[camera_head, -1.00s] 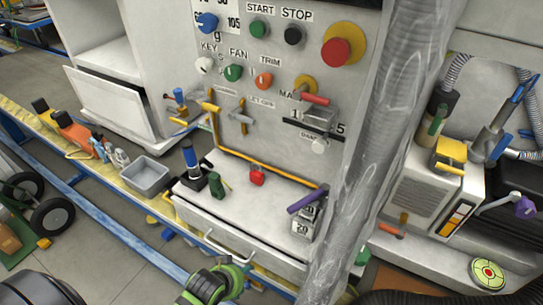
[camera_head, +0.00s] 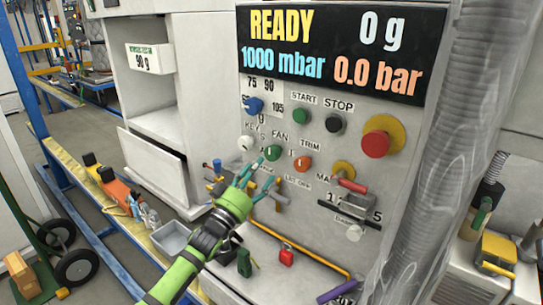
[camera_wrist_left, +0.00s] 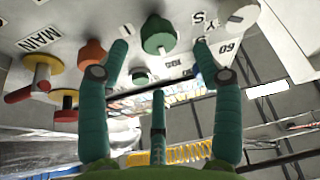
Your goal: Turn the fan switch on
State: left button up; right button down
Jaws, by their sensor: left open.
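The fan switch (camera_head: 272,152) is a green knob under the FAN label on the grey control panel (camera_head: 232,120). In the left wrist view the green knob (camera_wrist_left: 158,36) sits at top centre. My left gripper (camera_head: 264,176) is open just in front of the panel, its fingertips close below the knob. In the left wrist view its fingers (camera_wrist_left: 162,52) stand spread to the left and right of the knob, with nothing held. Whether a fingertip touches the knob I cannot tell. My right gripper is not in view.
An orange TRIM knob (camera_head: 303,163) and a white KEY knob (camera_head: 245,143) flank the fan switch. Green START (camera_head: 301,116) and black STOP (camera_head: 334,122) buttons are above. A red MAIN handle (camera_head: 350,185) is to the right. A display (camera_head: 330,55) reads READY. A wrapped column (camera_head: 455,150) stands right.

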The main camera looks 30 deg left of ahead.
aim_at(270, 155)
pick_arm(q)
jog(key=p+x, duration=0.1)
jog(key=x, duration=0.6)
jog(key=shift+p, duration=0.3)
jog(key=shift+r, duration=0.1)
jog(key=c, duration=1.1)
